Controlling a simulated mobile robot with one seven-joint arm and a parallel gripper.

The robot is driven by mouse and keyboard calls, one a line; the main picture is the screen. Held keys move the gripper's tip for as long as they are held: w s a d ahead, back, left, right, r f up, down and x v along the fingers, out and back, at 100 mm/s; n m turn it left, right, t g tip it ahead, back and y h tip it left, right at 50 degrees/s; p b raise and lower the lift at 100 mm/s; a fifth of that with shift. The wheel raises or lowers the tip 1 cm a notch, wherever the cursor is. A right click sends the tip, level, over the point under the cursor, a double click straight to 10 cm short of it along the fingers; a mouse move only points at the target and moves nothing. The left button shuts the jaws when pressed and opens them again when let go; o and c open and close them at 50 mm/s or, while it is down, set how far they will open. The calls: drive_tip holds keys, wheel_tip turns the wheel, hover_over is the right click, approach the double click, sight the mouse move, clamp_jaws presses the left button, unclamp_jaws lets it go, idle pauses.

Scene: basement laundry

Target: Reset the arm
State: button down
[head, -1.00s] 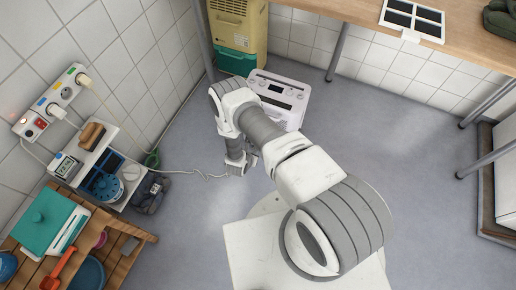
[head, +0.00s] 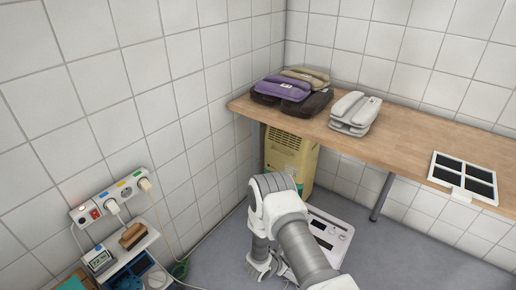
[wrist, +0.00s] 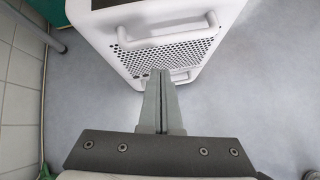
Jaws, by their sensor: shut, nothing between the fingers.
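My gripper (wrist: 160,88) is shut and empty in the wrist view, its two grey fingers pressed together and pointing toward a white appliance (wrist: 165,40) with a perforated panel and handles. I cannot tell whether the fingertips touch it. In the head view my white and grey arm reaches down at the lower middle, in front of the same white appliance (head: 326,238) on the floor. The gripper's fingers are too small and partly hidden there to make out.
A wooden counter (head: 400,148) runs along the back wall, with folded bundles (head: 295,88), a grey-white stack (head: 354,112) and a four-panel tray (head: 463,178) on it. A yellow unit (head: 290,158) stands below. A power strip (head: 112,196) and a shelf (head: 128,262) are on the left wall.

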drive_tip(key=w+d+r+m+h, duration=0.1)
drive_tip(key=d+r+m, duration=0.1)
drive_tip(key=r, duration=0.5)
drive_tip(key=w+d+r+m+g, duration=0.1)
drive_tip(key=w+r+m, duration=0.1)
drive_tip(key=r, duration=0.4)
drive_tip(key=w+d+r+m+h, duration=0.1)
drive_tip(key=d+r+m, duration=0.15)
drive_tip(key=r, duration=0.45)
drive_tip(key=s+d+r+m+g, duration=0.1)
drive_tip(key=s+d+r+m, duration=0.15)
drive_tip(key=r, duration=0.55)
drive_tip(key=s+d+r+m+g, duration=0.15)
drive_tip(key=r+m, duration=0.25)
drive_tip(key=r, duration=0.4)
drive_tip(key=s+r+m+y, duration=0.3)
drive_tip(key=s+r+m, duration=0.4)
drive_tip(key=s+r, duration=0.65)
drive_tip(key=s+a+r+m+t+y, duration=0.1)
drive_tip(key=s+a+r+m+y, duration=0.25)
drive_tip(key=s, duration=0.25)
drive_tip(key=s+a+r+m+t+y, duration=0.2)
drive_tip(key=s+a+r, duration=0.15)
drive_tip(key=s, duration=0.35)
wheel_tip(320, 180, up, 22)
drive_tip(key=p, duration=2.3)
drive_tip(key=shift+w+r, duration=0.25)
drive_tip(key=shift+w, duration=0.1)
